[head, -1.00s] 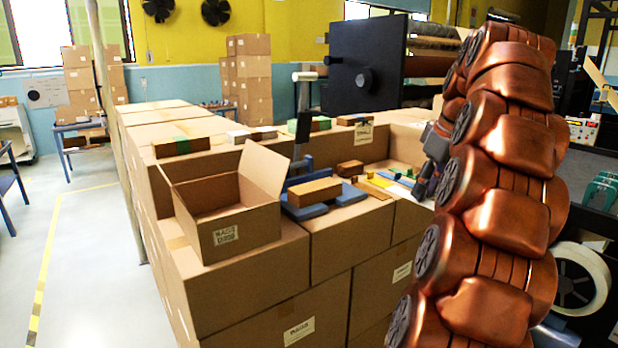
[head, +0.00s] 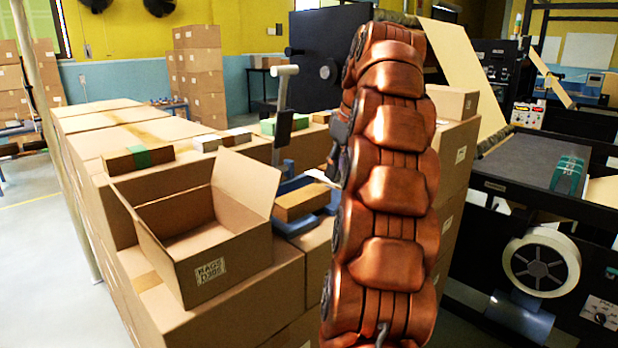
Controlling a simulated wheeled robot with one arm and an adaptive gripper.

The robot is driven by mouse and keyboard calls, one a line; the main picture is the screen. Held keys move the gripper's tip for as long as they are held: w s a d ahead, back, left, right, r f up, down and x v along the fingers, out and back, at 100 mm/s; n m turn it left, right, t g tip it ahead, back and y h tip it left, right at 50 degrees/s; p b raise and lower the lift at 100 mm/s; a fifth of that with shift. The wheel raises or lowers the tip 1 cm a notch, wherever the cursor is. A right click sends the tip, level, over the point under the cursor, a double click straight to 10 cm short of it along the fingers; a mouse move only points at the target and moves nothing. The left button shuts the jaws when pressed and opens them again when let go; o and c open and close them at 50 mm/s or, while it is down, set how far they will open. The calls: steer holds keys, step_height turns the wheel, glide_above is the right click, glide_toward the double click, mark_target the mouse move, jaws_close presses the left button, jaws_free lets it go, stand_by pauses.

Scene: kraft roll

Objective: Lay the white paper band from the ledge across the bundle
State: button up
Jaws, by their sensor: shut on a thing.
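The bundle, a brown block (head: 302,202), lies on a blue cradle (head: 291,186) on the cardboard boxes, right of the open carton. My gripper (head: 336,164) is dark and mostly hidden behind my copper arm, just right of the bundle. A thin white strip (head: 319,175), which looks like the white paper band, shows at its left side, above and behind the bundle's right end. My gripper is shut on it, though the fingertips are not clear. The ledge to the right is hidden by my arm.
An open carton (head: 205,255) with raised flaps stands left of the bundle. A grey post with a light handle (head: 284,100) rises behind it. A black machine with a white tape roll (head: 541,262) stands right.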

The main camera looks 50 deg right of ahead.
steer(key=p, duration=0.1)
glide_above(307, 190)
steer(key=s, duration=0.1)
steer(key=shift+s+f, duration=0.1)
steer(key=shift+f, duration=0.25)
steer(key=shift+f+p, duration=0.55)
steer(key=shift+f, duration=1.2)
steer(key=shift+f, duration=0.15)
steer(key=o, duration=0.8)
steer(key=shift+c, duration=0.2)
